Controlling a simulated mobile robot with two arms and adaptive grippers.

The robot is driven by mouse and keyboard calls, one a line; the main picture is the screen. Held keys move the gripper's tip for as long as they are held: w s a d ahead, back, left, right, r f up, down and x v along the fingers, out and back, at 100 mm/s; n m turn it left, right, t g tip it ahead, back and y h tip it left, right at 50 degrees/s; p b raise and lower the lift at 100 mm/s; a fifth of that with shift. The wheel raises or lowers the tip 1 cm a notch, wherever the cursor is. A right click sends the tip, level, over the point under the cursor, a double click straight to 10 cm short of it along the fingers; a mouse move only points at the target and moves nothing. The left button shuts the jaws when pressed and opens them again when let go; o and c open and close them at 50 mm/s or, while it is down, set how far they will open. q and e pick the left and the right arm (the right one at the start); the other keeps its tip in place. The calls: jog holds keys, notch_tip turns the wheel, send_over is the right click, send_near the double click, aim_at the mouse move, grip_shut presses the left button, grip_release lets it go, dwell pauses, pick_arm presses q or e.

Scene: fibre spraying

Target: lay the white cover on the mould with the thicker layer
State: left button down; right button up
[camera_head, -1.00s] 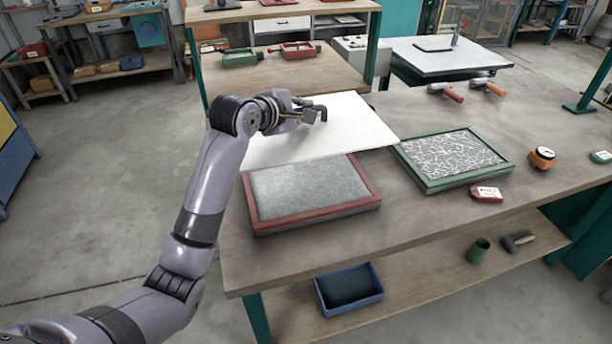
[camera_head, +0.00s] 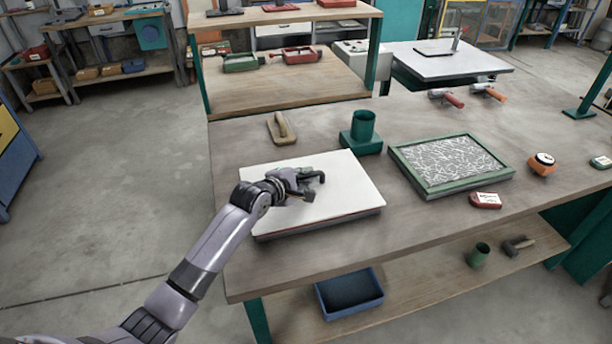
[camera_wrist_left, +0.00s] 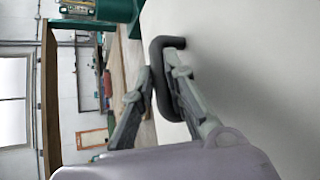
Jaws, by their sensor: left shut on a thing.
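The white cover (camera_head: 345,183) lies flat over the red-framed mould (camera_head: 300,230), hiding its fibre layer; only a strip of the mould's near side shows. My left gripper (camera_head: 308,182) is over the middle of the cover, shut on its dark handle. The handle (camera_wrist_left: 165,50) also shows between the fingers of my left gripper (camera_wrist_left: 165,80) in the left wrist view, with the white cover (camera_wrist_left: 250,60) beside it. The green-framed mould (camera_head: 408,168) lies uncovered to the right, with coarse white strands on a dark bed. My right gripper is out of view.
A green cup on a green base (camera_head: 361,138) and a wooden-handled float (camera_head: 281,130) stand behind the cover. A red tag box (camera_head: 485,200) and an orange round gauge (camera_head: 541,164) are at the right. A blue bin (camera_head: 349,292) sits below the table.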

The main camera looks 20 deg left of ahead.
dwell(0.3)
pick_arm(q)
jog(key=c, duration=1.6)
grip_release()
jog(key=shift+f, duration=0.15)
jog(key=shift+s+a+r, duration=0.1)
jog(key=shift+s+r, duration=0.2)
jog(key=shift+s, duration=0.2)
jog(key=v, duration=1.1)
jog(key=shift+b, duration=0.35)
